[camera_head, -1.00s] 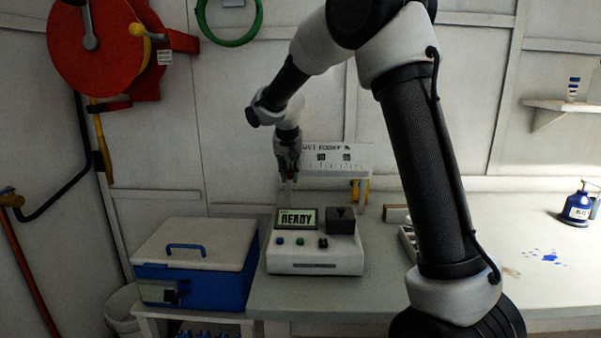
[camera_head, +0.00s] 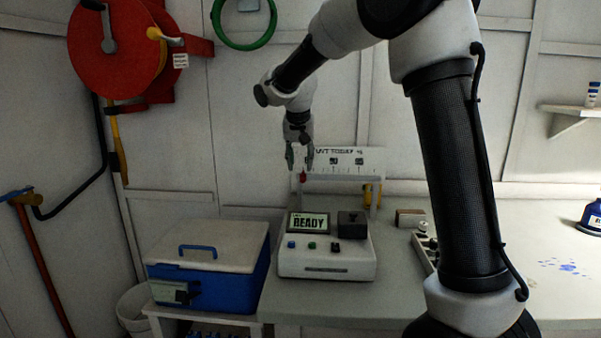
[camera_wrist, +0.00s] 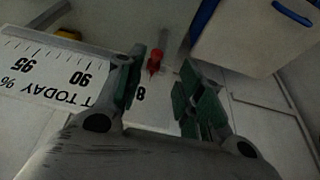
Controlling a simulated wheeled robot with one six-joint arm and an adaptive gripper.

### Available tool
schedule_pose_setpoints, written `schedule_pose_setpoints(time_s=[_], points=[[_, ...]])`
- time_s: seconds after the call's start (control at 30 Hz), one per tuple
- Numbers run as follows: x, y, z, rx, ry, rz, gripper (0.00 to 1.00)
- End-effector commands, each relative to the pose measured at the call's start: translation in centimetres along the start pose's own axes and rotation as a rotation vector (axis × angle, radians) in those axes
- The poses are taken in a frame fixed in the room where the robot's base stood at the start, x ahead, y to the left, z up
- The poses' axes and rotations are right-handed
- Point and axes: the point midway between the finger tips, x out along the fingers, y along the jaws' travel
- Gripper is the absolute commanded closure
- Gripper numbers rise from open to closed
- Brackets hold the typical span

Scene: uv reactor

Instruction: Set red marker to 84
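The red marker (camera_head: 302,177) sits near the left end of a white scale board (camera_head: 345,155) headed "UVT TODAY %" in the head view. In the wrist view the scale (camera_wrist: 40,75) reads 95 and 90, and a partly hidden number starting with 8. The red marker (camera_wrist: 154,62) shows there between and just beyond my fingertips, on the side past 90. My gripper (camera_head: 300,160) is above the marker, its fingers apart. In the wrist view my gripper (camera_wrist: 158,90) is open, with a gap on both sides of the marker. The exact marker reading cannot be told.
A white device (camera_head: 327,262) with a READY screen (camera_head: 309,223) stands on the bench in front of the scale. A blue cooler with a white lid (camera_head: 207,270) is to its left. A blue bottle (camera_head: 591,217) stands far right. A yellow part (camera_head: 367,196) is by the scale's right post.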

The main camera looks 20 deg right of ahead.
Motion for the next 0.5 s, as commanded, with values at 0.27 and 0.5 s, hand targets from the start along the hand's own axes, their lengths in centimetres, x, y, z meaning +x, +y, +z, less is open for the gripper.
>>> schedule_pose_setpoints(time_s=[0.27, 0.5], points=[[-4.9, -0.1, 0.0, -0.001, 0.002, -0.003, 0.63], [-5.8, -0.1, 0.0, -0.001, 0.0, -0.002, 0.63]])
